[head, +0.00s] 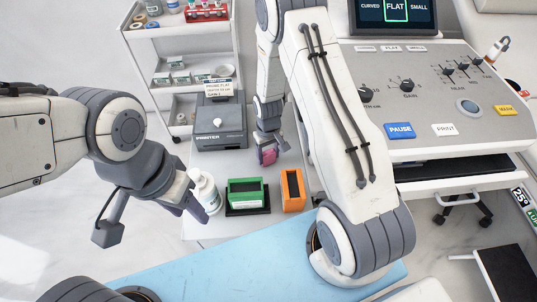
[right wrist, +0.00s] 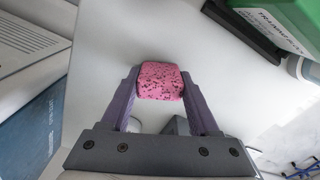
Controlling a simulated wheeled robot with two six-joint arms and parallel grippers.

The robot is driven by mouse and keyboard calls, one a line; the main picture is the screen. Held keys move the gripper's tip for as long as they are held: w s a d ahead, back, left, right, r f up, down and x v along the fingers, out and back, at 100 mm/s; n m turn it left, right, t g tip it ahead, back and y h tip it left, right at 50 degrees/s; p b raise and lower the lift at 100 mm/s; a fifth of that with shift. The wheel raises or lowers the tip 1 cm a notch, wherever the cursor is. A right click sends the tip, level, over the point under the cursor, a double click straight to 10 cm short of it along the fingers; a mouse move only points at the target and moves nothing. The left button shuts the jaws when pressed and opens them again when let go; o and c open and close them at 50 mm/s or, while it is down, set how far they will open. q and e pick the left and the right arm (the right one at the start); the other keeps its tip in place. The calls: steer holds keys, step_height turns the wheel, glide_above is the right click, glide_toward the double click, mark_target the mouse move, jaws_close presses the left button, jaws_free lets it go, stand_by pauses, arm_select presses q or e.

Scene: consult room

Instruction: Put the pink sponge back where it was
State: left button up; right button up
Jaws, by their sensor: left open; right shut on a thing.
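The pink sponge (head: 268,157) shows dark specks in the right wrist view (right wrist: 160,80). My right gripper (head: 267,149) is shut on it, with one purple finger on each side. The sponge is over the light table top, between the printer and my right arm; I cannot tell whether it touches the surface. My left gripper (head: 188,203) is open, beside the white bottle (head: 207,190) at the table's left edge; its fingers are partly hidden, and I cannot tell whether they touch the bottle.
A green box (head: 245,187) in a black tray and an orange open holder (head: 293,190) stand on the table (head: 225,228). The printer (head: 220,125) is behind, near a shelved cart (head: 183,42). The control console (head: 440,95) is right. A blue pad (head: 220,270) lies in front.

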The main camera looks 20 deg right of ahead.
steer(key=shift+f, duration=0.2)
steer(key=o, duration=1.1)
steer(key=shift+r, duration=0.1)
steer(key=shift+c, duration=0.2)
steer(key=shift+r, duration=0.1)
